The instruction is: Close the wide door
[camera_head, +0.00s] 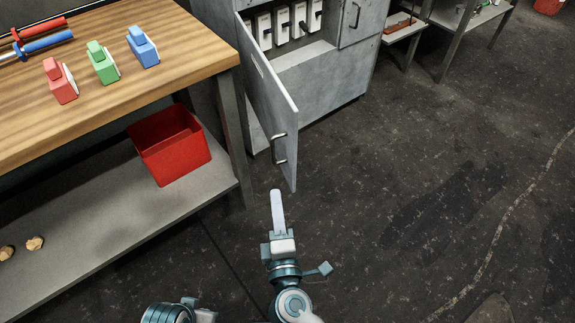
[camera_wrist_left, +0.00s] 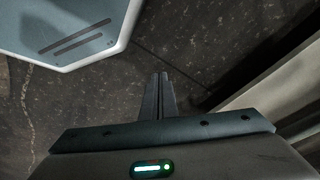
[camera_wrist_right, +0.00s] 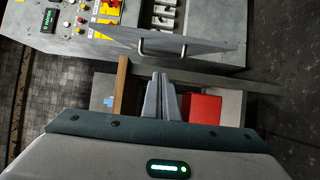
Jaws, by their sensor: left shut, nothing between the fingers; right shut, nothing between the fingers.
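The wide door (camera_head: 268,95) is a grey metal panel on the grey cabinet. It stands swung open, with white parts visible inside behind it. Its bar handle (camera_head: 279,149) is near its free edge; the handle also shows in the right wrist view (camera_wrist_right: 162,50). My right gripper (camera_head: 277,194) is below the door's free edge in the head view, shut and empty, apart from the handle. Its fingers (camera_wrist_right: 160,78) show together in the right wrist view. My left gripper's fingers (camera_wrist_left: 160,77) are shut and empty over the floor; only part of that arm shows at the bottom of the head view.
A wooden workbench (camera_head: 110,110) with red, green and blue blocks stands left of the door. A red bin (camera_head: 170,145) sits on its lower shelf (camera_head: 120,225), close to the door. The dark floor (camera_head: 430,190) to the right is clear.

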